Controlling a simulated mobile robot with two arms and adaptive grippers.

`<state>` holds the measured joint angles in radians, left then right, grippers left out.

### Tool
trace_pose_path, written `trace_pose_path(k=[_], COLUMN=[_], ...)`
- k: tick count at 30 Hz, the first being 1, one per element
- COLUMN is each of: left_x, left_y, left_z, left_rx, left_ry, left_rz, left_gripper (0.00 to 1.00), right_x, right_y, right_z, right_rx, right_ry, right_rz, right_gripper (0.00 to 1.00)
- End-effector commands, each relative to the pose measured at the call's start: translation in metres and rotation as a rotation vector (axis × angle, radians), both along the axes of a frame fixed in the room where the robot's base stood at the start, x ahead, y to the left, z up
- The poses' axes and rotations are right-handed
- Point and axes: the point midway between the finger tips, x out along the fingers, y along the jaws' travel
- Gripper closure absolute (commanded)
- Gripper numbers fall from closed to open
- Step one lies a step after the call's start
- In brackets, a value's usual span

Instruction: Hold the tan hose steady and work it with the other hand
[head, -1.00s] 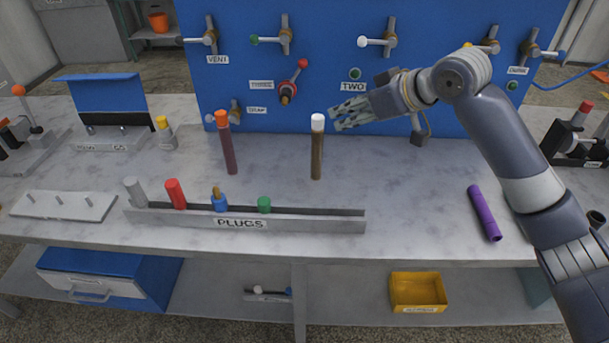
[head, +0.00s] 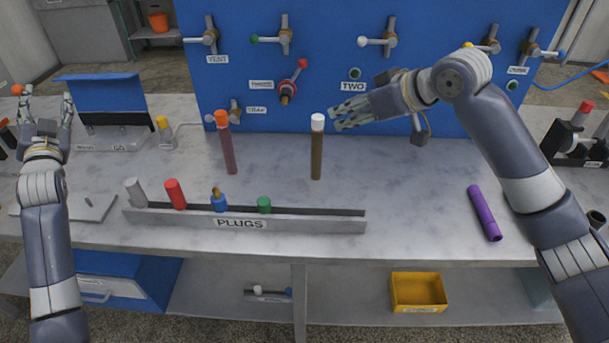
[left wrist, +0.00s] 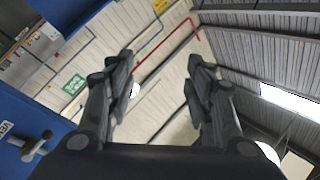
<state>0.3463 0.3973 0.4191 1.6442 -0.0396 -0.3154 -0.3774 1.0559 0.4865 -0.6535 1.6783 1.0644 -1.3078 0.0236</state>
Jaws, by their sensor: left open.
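A brown, roughly tan hose (head: 317,158) with a white top stands upright on the bench in the head view. A maroon hose (head: 228,152) with an orange top stands to its left. My right gripper (head: 335,118) points left, its fingertips just right of the white top with a small gap in the picture. I see nothing held in it, but its finger spread is unclear from this side. My left gripper (head: 47,97) is open and empty at the far left, pointing up, far from both hoses. The left wrist view shows its spread fingers (left wrist: 160,75) against the ceiling.
A grey rack marked PLUGS (head: 310,222) holds several coloured plugs along the front. A purple tube (head: 484,213) lies at right. The blue panel (head: 330,60) with several valves stands behind. The bench (head: 410,195) is clear between rack and purple tube.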

Motion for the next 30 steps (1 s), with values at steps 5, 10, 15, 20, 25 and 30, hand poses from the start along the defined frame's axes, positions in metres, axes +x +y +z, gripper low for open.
trace_pose_path(k=[5, 10, 15, 20, 25, 30], left_x=[0.026, 0.041, 0.054, 0.06, 0.048, 0.021], left_y=[-0.094, -0.189, -0.289, -0.368, -0.442, -0.503], left_z=[0.051, 0.085, 0.077, 0.024, -0.046, -0.109], left_rx=[0.018, 0.146, 0.469, 0.921, 1.449, 1.945], left_ry=[-0.084, -0.088, 0.035, 0.225, 0.382, 0.448], left_rz=[-0.146, -0.256, -0.3, -0.273, -0.221, -0.144], left_gripper=[0.52, 0.52, 0.52, 0.52, 0.52, 0.52], right_x=[0.0, 0.0, 0.0, 0.0, 0.0, 0.0], right_y=[0.0, 0.0, 0.0, 0.0, 0.0, 0.0], right_z=[0.0, 0.0, 0.0, 0.0, 0.0, 0.0], right_rx=[0.0, 0.0, 0.0, 0.0, 0.0, 0.0], right_ry=[0.0, 0.0, 0.0, 0.0, 0.0, 0.0], right_rz=[0.0, 0.0, 0.0, 0.0, 0.0, 0.0], right_gripper=[0.67, 0.67, 0.67, 0.67, 0.67, 0.67])
